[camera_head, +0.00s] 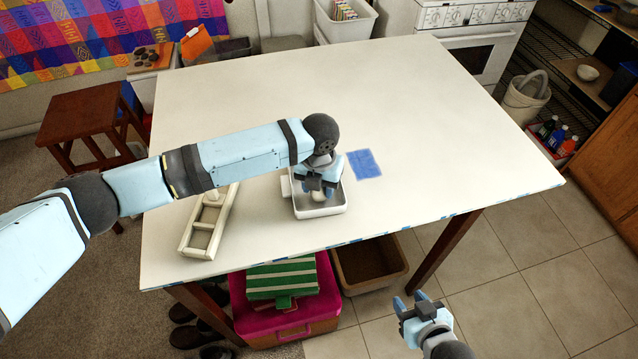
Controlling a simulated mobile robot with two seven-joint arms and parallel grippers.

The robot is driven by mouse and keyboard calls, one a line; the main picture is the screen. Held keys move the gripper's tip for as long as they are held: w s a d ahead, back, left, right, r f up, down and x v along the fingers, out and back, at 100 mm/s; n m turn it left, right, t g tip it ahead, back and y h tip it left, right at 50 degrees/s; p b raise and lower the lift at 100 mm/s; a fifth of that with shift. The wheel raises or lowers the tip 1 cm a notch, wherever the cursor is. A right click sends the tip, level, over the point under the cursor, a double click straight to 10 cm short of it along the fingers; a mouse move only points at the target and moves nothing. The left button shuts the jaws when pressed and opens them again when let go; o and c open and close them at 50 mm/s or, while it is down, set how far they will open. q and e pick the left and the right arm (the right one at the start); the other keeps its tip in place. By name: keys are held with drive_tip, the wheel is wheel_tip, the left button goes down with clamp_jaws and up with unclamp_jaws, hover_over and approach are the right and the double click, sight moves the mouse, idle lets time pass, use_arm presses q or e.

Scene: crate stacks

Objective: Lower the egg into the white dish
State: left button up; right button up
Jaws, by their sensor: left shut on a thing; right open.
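The white dish (322,212) sits on the white table near its front edge. My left gripper (320,192) points down over the dish, its fingers at or inside the rim. It is shut on a small pale thing, the egg (318,196), which the fingers partly hide. I cannot tell whether the egg touches the dish floor. My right gripper (411,305) is open and empty, low in front of the table, over the tiled floor.
A blue square (364,164) lies on the table just right of the dish. A cream wooden holder with compartments (188,236) lies left of the dish, under my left arm. The table (440,130) is clear at the back and right. Bins stand below it.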

use_arm(q)
drive_tip(key=shift+f, duration=0.4)
idle(0.3)
drive_tip(key=o, duration=0.8)
wheel_tip(320, 180, up, 14)
drive_tip(key=shift+f+b, duration=0.1)
drive_tip(key=shift+b, duration=0.95)
drive_tip(key=shift+s, duration=0.1)
